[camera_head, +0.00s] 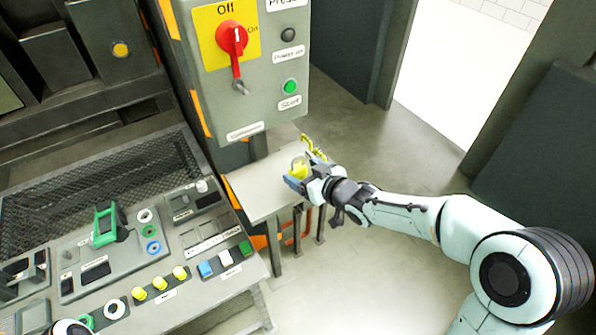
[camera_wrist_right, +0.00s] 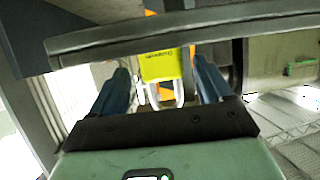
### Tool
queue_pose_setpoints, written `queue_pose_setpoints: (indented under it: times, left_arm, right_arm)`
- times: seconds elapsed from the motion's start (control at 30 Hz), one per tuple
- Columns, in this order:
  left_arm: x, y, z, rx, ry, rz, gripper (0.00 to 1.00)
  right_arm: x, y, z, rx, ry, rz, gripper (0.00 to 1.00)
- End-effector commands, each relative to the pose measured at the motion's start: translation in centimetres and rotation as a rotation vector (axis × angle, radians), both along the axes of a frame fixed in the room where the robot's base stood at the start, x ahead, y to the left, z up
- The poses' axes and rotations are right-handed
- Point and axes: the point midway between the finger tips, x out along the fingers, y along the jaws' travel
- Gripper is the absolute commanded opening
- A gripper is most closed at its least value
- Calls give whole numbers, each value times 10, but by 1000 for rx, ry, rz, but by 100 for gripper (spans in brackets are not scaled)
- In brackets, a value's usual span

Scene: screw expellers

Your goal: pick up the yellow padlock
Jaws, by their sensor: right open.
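The yellow padlock (camera_head: 298,169) is at the small grey shelf beside the control box, partly hidden by my right gripper (camera_head: 303,180). In the right wrist view, the yellow padlock body (camera_wrist_right: 163,65) with dark lettering and its pale metal shackle lie between the two blue fingers of my right gripper (camera_wrist_right: 163,84). The fingers are open, with a gap on each side of the padlock. The upper part of its body is hidden behind a grey bar.
A yellow hooked piece (camera_head: 313,147) is just behind the gripper. The grey shelf (camera_head: 258,192) extends left. The control box (camera_head: 247,90) with its red switch (camera_head: 232,38) stands above. The button console (camera_head: 190,235) is at left. Open floor (camera_head: 385,260) lies to the right.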

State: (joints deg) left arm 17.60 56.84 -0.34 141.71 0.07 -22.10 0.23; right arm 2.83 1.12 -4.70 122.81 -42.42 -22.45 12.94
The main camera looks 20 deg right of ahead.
Motion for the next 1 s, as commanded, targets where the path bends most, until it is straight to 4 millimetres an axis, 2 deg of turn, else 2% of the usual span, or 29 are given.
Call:
queue_pose_setpoints:
  times: [0.23,0.57,0.73,0.77,1.0]
  left_arm:
    - [0,0,0,0,-1,0,43]
    - [0,0,0,0,-1,0,43]
    - [0,0,0,0,-1,0,43]
    - [0,0,0,0,-1,0,43]
    - [0,0,0,0,-1,0,43]
  right_arm:
    - [34,11,-12,0,1,2,79]
    - [40,12,-14,0,0,-1,79]
    - [40,12,-14,-1,0,-1,23]
    - [40,12,-14,-1,0,0,20]
    - [40,12,-13,-1,-1,0,20]
